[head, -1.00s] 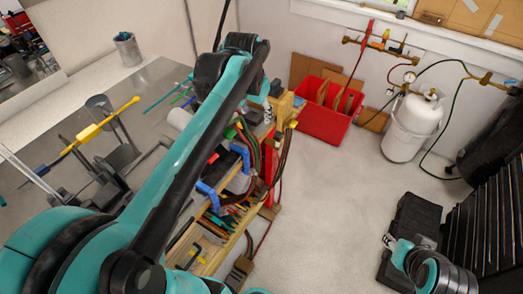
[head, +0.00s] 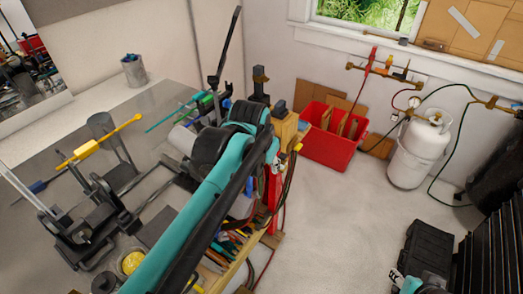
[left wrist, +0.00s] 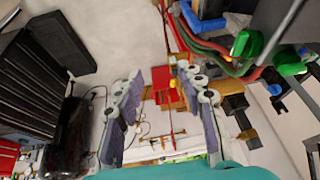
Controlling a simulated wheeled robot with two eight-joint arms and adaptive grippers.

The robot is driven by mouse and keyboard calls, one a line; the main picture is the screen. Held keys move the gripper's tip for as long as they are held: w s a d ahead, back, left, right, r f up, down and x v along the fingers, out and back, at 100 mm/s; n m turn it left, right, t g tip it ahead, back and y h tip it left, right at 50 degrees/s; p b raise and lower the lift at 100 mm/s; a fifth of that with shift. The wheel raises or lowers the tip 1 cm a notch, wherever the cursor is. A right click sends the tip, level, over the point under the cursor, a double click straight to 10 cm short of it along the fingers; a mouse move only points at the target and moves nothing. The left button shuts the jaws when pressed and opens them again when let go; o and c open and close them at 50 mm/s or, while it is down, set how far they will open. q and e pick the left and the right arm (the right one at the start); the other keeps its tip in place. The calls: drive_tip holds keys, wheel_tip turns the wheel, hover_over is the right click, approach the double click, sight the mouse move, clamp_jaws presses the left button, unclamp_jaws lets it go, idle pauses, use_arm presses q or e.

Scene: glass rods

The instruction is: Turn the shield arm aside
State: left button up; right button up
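A thin black upright arm (head: 226,48), which looks like the shield arm, rises from the far right end of the grey bench; I cannot confirm that it is the shield arm. My left arm reaches up to the bench's right edge, below and right of this black arm, and its wrist hides most of the left gripper in the head view. In the left wrist view my left gripper (left wrist: 165,88) is open, with its fingers apart and nothing held between them. Only a small teal and pale end of my right arm (head: 404,282) shows at the bottom right.
The grey bench (head: 65,135) carries a lathe-like fixture with a yellow-handled rod (head: 95,145). A wooden rack with tools and hoses (head: 240,270) stands below my left wrist. A red bin (head: 335,150) and white gas cylinder (head: 418,155) stand behind. The floor between is clear.

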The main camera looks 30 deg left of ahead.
use_arm(q)
drive_tip(key=c, duration=0.5)
drive_tip(key=shift+w+r, duration=0.1)
clamp_jaws()
wheel_tip(320, 180, up, 19)
drive_tip(key=n+t+h+p, duration=0.55)
drive_tip(key=n+p, duration=0.45)
drive_tip(key=p, duration=0.6)
hover_over(218, 79)
drive_tip(key=w, duration=0.1)
drive_tip(key=shift+a+t, duration=0.35)
drive_tip(key=s+a+r+n+t+p, duration=0.1)
drive_tip(key=a+t, duration=0.1)
drive_tip(key=a, duration=0.5)
drive_tip(key=s+a+r+n+t, duration=0.1)
drive_tip(key=a, duration=0.5)
drive_tip(key=p+x, duration=0.1)
drive_tip(key=x, duration=0.3)
drive_tip(key=d+p+x, duration=0.1)
drive_tip(key=x, duration=0.3)
drive_tip(key=d+p+x, duration=0.1)
drive_tip(key=x, duration=0.4)
drive_tip(key=shift+s+f, duration=0.3)
